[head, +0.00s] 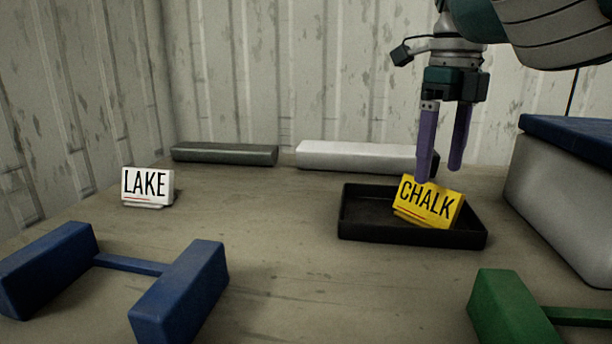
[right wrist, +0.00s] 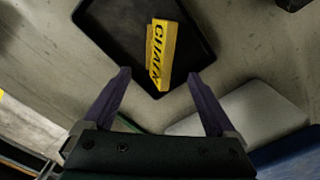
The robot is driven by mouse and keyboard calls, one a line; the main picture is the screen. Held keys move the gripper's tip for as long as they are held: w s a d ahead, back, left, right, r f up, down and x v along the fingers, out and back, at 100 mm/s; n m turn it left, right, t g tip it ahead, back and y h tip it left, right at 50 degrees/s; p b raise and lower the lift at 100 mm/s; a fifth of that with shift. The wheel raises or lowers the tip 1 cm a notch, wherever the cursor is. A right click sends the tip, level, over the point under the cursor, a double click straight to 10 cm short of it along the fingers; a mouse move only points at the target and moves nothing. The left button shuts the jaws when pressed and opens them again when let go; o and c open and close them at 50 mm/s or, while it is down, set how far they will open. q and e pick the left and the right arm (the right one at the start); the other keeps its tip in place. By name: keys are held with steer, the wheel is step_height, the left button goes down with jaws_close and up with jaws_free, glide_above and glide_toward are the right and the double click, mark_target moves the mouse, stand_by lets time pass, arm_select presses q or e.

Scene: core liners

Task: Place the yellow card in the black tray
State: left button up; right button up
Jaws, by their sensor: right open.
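The yellow card (head: 428,203), marked CHALK, is in the black tray (head: 365,229), tilted, toward the tray's right side. It also shows in the right wrist view (right wrist: 163,52), inside the tray (right wrist: 110,30). My right gripper (head: 440,175) is open and empty, pointing down just above the card's top edge. In the right wrist view its two fingers (right wrist: 160,80) are spread apart, with the card beyond them and no finger closed on it. My left gripper is not in view.
A white card marked LAKE (head: 146,186) stands at the left. Grey (head: 224,153) and white (head: 352,156) bars lie at the back. A blue rack (head: 180,292) and a green rack (head: 508,306) stand in front. A large blue-lidded box (head: 560,190) is at the right.

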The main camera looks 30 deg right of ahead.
mark_target(436, 191)
step_height(436, 191, up, 5)
steer(key=shift+p, duration=0.3)
steer(key=s+d+f+n+h+p, duration=0.2)
steer(key=s+d+n+h+p, duration=0.25)
steer(key=n+p, duration=0.2)
steer(key=s+a+n+t+p, duration=0.1)
steer(key=s+a+n+p, duration=0.2)
steer(key=n, duration=0.4)
steer(key=s+a+n+t+p, duration=0.1)
steer(key=s+a+n+p, duration=0.3)
steer(key=a+n, duration=0.3)
steer(key=s+a+r+n+t+y+p, duration=0.1)
steer(key=s+a+n+p, duration=0.2)
steer(key=n, duration=0.6)
steer(key=shift+s+a+r+p, duration=0.1)
steer(key=shift+s+a+p, duration=0.05)
steer(key=shift+a+p, duration=0.85)
steer(key=s+a+r+n+y+p, duration=0.4)
steer(key=s+a+n, duration=0.4)
steer(key=a, duration=0.4)
step_height(436, 191, up, 37)
steer(key=p, duration=3.7)
steer(key=shift+w+d+t, duration=0.15)
steer(key=shift+d+t, duration=0.15)
steer(key=shift+d, duration=0.15)
